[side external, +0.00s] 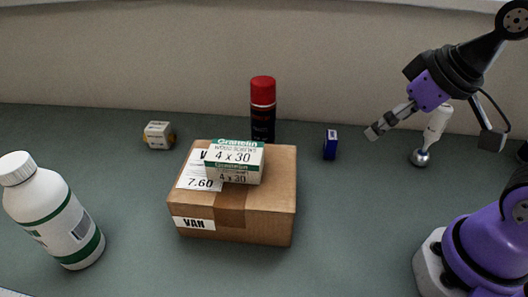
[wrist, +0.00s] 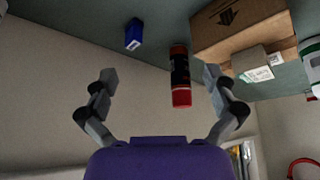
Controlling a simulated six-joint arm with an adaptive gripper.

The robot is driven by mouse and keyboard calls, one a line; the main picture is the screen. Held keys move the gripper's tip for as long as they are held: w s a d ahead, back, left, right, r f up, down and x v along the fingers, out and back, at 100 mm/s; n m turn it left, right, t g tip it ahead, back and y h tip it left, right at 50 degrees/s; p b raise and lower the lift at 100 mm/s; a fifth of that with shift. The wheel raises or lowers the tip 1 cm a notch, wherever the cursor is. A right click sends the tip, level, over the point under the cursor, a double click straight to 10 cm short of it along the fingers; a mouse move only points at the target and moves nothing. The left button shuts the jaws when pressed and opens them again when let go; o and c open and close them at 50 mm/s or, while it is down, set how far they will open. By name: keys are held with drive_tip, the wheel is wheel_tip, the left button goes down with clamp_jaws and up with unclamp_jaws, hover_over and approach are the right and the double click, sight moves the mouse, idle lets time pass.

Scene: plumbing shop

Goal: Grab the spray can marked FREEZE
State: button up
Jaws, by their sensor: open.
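A dark spray can with a red cap (side external: 263,105) stands upright behind the cardboard box, which hides its foot in the side view. It is the only spray can in view; its lettering is too small to read. In the wrist view the can (wrist: 180,72) appears cap-down, between the finger lines and closer to the right finger. My gripper (wrist: 160,77) is open and empty, its two grey fingers spread wide. In the side view my gripper (side external: 378,128) is above the table at the right, well apart from the can.
The cardboard box (side external: 270,215) carries a small screw box (side external: 245,152). A blue box (side external: 330,145) stands right of the can, with free table between. A white-yellow item (side external: 159,134) lies left, a white bottle (side external: 52,210) front left. A silver ball-ended item (side external: 421,158) is below my gripper.

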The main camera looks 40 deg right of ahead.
drive_tip(key=shift+w+r, duration=0.1)
wheel_tip(320, 180, up, 4)
drive_tip(key=n+g+y, duration=0.2)
drive_tip(key=n, duration=0.3)
hover_over(269, 81)
drive_tip(key=s+d, duration=0.1)
drive_tip(key=s, duration=0.2)
drive_tip(key=shift+n, duration=0.3)
drive_tip(key=x, duration=0.4)
drive_tip(key=shift+w, duration=0.5)
drive_tip(key=x, duration=0.6)
drive_tip(key=shift+s+f, duration=0.1)
drive_tip(key=shift+f, duration=0.2)
drive_tip(key=c, duration=1.5)
